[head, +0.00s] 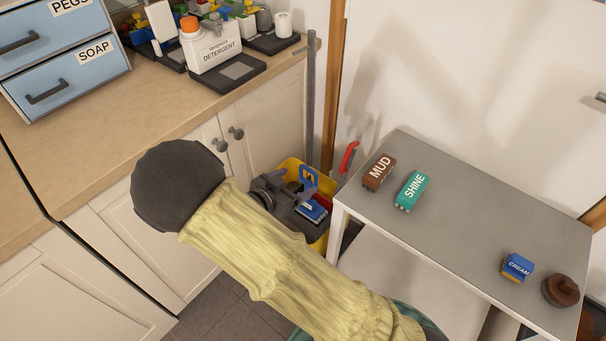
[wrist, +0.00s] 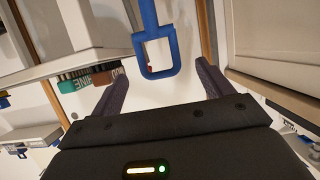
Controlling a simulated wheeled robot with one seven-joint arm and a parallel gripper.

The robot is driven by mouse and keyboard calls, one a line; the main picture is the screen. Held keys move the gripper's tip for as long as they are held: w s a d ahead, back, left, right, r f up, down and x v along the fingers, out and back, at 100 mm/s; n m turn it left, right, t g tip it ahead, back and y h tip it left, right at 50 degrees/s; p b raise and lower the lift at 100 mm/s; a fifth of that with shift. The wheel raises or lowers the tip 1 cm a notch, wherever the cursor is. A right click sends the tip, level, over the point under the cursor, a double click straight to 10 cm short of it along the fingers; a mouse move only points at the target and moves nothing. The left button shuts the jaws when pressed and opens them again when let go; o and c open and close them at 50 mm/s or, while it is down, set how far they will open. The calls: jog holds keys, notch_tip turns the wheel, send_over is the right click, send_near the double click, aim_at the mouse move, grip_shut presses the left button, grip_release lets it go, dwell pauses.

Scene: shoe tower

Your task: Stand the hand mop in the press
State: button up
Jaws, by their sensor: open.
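The yellow bucket (head: 291,163) stands on the floor between the cabinets and the grey-topped table. A blue loop handle (head: 308,179), seemingly the hand mop's, shows at the bucket. The loop (wrist: 172,58) is also in the wrist view, between and beyond my fingers; contact cannot be told. A blue and red part (head: 314,210), perhaps of the press, is inside the bucket, partly hidden. A red lever (head: 348,157) rises behind it. My gripper (head: 297,198) is open over the bucket; it also shows in the wrist view (wrist: 158,75). The mop's head is not clear.
A brown MUD brush (head: 379,172), teal SHINE brush (head: 412,191), CREAM box (head: 517,267) and brown lidded pot (head: 561,290) sit on the table (head: 455,220). A grey pole (head: 311,100) stands behind the bucket. Detergent (head: 212,48) is on the wooden counter (head: 150,95).

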jog(key=v, duration=0.5)
jog(key=shift+s+a+r+p, duration=0.1)
jog(key=shift+s+a+p, duration=0.1)
jog(key=shift+s+p, duration=0.15)
jog(key=shift+w, duration=0.1)
jog(key=w+d+y, duration=0.1)
jog(key=w, duration=0.1)
jog(key=w+d+r+n+g+y, duration=0.1)
jog(key=w+y, duration=0.1)
jog(key=w+d+y, duration=0.1)
jog(key=shift+w+d+r+n+y, duration=0.25)
jog(key=shift+w+n+y, duration=0.05)
jog(key=shift+w+y, duration=0.1)
jog(key=s+d+r+n+g+y, duration=0.2)
jog(key=s+d+r+n+g, duration=0.1)
jog(key=s+d, duration=0.5)
jog(key=s+d+r+n+g+y, duration=0.1)
jog(key=s+d+r+n+g, duration=0.2)
jog(key=s+d, duration=0.5)
jog(key=d+g, duration=0.1)
jog(key=d, duration=0.1)
jog(key=shift+d+y, duration=0.35)
jog(key=shift+y, duration=0.05)
jog(key=shift+r, duration=0.1)
